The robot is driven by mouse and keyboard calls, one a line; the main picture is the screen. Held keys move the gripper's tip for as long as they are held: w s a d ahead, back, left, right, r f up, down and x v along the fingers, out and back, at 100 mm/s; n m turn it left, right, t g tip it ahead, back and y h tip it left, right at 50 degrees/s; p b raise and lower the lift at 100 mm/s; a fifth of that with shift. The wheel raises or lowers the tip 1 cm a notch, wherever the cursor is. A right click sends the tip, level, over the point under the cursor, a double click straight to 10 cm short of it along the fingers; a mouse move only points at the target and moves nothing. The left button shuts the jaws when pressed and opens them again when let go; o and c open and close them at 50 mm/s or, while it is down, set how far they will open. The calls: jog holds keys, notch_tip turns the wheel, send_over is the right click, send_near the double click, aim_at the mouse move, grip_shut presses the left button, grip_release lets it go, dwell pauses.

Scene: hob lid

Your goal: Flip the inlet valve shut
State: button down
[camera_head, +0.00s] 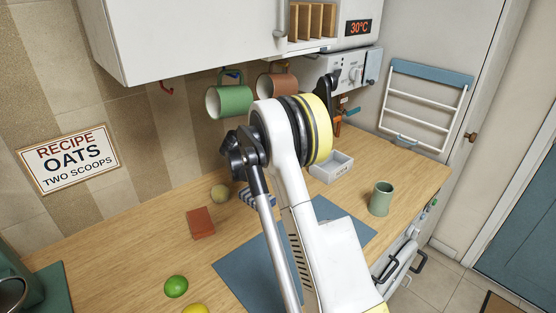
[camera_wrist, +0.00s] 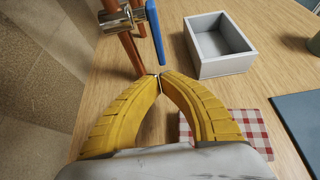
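The inlet valve (camera_wrist: 122,20) shows in the wrist view at the top left as a metal body on a copper pipe (camera_wrist: 132,52). Its blue lever (camera_wrist: 155,32) points down the picture, roughly alongside the pipe. In the head view the copper pipework (camera_head: 338,126) shows behind my arm, below the white heater box. My gripper (camera_wrist: 160,75) has two yellow fingers with their tips together and nothing seen between them. The tips are just below the lever's lower end in the picture; I cannot tell whether they touch it. My arm hides the gripper in the head view.
A grey open box (camera_wrist: 220,62) stands right of the pipe. A red checked cloth (camera_wrist: 245,132) lies near my right finger. A green cup (camera_head: 381,198) and a blue mat (camera_head: 340,215) are on the counter. Mugs (camera_head: 229,100) hang under the cupboard (camera_head: 190,35).

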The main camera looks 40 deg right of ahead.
jog(key=shift+w+d+r+b, duration=0.1)
jog(key=shift+d+b, duration=0.3)
jog(key=shift+d, duration=1.15)
jog(key=shift+r+p+x, duration=0.25)
jog(key=shift+p+x, duration=0.05)
jog(key=shift+x, duration=1.1)
jog(key=shift+d, duration=0.1)
jog(key=shift+v, duration=0.8)
